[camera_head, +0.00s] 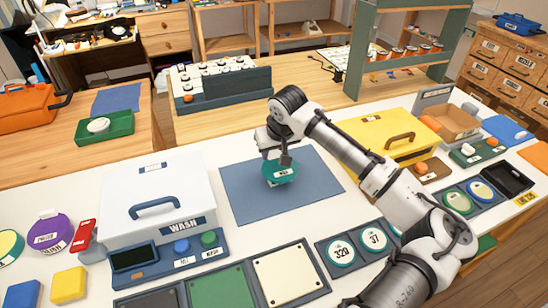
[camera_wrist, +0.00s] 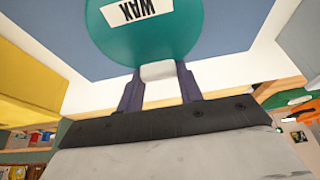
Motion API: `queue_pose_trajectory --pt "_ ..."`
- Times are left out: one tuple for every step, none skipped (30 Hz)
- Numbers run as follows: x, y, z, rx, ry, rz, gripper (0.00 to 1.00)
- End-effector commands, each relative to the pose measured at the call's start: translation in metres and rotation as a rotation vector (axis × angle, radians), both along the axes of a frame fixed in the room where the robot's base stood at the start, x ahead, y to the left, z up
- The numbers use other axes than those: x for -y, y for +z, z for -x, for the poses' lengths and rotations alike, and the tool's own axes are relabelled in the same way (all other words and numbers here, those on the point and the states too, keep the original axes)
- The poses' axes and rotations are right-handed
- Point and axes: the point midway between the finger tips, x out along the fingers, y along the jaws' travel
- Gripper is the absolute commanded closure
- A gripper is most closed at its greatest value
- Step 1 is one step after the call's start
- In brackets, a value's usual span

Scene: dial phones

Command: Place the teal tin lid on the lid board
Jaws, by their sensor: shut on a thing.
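The teal tin lid (camera_head: 281,174) has a white label reading WAX. My gripper (camera_head: 284,154) is shut on it above the blue-grey mat; whether the lid touches the mat is hard to tell. In the wrist view, the lid (camera_wrist: 143,40) is a teal disc, with a pale block (camera_wrist: 158,71) between my two dark fingers (camera_wrist: 158,85). No board is clearly labelled as the lid board. A dark board (camera_head: 484,206) at the right holds a green and a blue round piece. Another dark board (camera_head: 322,243) at the front holds round pieces marked 320 and 37.
The blue-grey mat (camera_head: 237,190) is otherwise bare. A white WASH box (camera_head: 153,190) stands left of it, a yellow case (camera_head: 372,133) to its right. A panel (camera_head: 258,290) of coloured squares lies in front. My arm extends over the table's right side.

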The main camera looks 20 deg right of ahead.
Motion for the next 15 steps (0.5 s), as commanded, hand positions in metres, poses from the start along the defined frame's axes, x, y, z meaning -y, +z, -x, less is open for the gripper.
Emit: queue_pose_trajectory --pt "0.0 -0.006 0.001 -0.001 -0.001 -0.001 0.86" --pt "0.0 -0.011 0.001 -0.002 -0.001 -0.001 0.86" --pt "0.001 -0.017 0.001 -0.002 -0.002 -0.001 0.86" --pt "0.001 -0.021 0.0 -0.002 -0.002 -0.001 0.86" --pt "0.001 -0.025 0.001 -0.002 -0.002 -0.001 0.86" --pt "0.0 -0.029 0.0 -0.001 -0.001 -0.002 0.86" --pt "0.0 -0.032 0.0 -0.001 -0.001 -0.001 0.86" --pt "0.0 -0.033 0.0 -0.001 -0.001 -0.001 0.86" --pt "0.0 -0.034 0.0 0.0 -0.001 -0.001 0.86" --pt "0.0 -0.035 0.0 0.0 -0.001 -0.001 0.86" --pt "0.0 -0.035 0.0 0.0 -0.001 -0.001 0.86" --pt "0.0 -0.034 0.0 0.0 -0.001 -0.001 0.86" --pt "0.0 -0.034 0.0 0.0 -0.001 0.0 0.86" --pt "0.0 -0.034 0.0 0.0 -0.001 0.0 0.86" --pt "0.0 -0.034 0.0 0.0 -0.001 0.0 0.86"
